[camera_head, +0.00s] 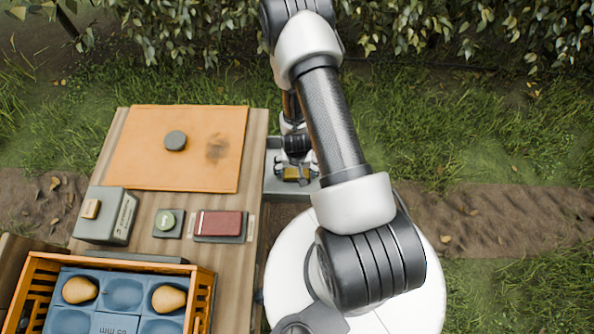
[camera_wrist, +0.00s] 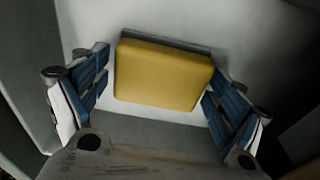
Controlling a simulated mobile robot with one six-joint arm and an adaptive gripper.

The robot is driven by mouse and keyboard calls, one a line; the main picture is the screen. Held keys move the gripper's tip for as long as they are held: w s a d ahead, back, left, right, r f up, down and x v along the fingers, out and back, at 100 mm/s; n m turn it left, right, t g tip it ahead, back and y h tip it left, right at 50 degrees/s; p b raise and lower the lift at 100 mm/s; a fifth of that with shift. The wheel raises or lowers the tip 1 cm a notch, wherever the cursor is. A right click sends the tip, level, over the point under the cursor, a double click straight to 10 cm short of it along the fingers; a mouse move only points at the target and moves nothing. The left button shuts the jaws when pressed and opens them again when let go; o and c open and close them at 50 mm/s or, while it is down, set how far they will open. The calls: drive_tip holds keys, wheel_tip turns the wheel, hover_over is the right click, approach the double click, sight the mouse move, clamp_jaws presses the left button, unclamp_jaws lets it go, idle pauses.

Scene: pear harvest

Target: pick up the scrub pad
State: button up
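The scrub pad looks to be the yellow block in the wrist view (camera_wrist: 162,75). It lies in a grey tray (camera_wrist: 150,131), close to the tray's wall. It also shows small in the head view (camera_head: 291,174). My gripper (camera_wrist: 160,88) is open, with one blue-padded finger on each side of the yellow block. A narrow gap shows at the left finger. The right finger is very close to the block, and I cannot tell whether it touches. In the head view my gripper (camera_head: 296,168) points down into the tray, partly hidden behind my arm.
A wooden table (camera_head: 256,150) stands left of the tray, with an orange mat (camera_head: 130,150). An orange crate (camera_head: 200,300) holds pears at the front left.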

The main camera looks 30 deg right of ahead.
drive_tip(key=c, duration=0.8)
wheel_tip(320, 180, up, 10)
drive_tip(key=p, duration=0.3)
drive_tip(key=o, duration=0.5)
drive_tip(key=c, duration=0.4)
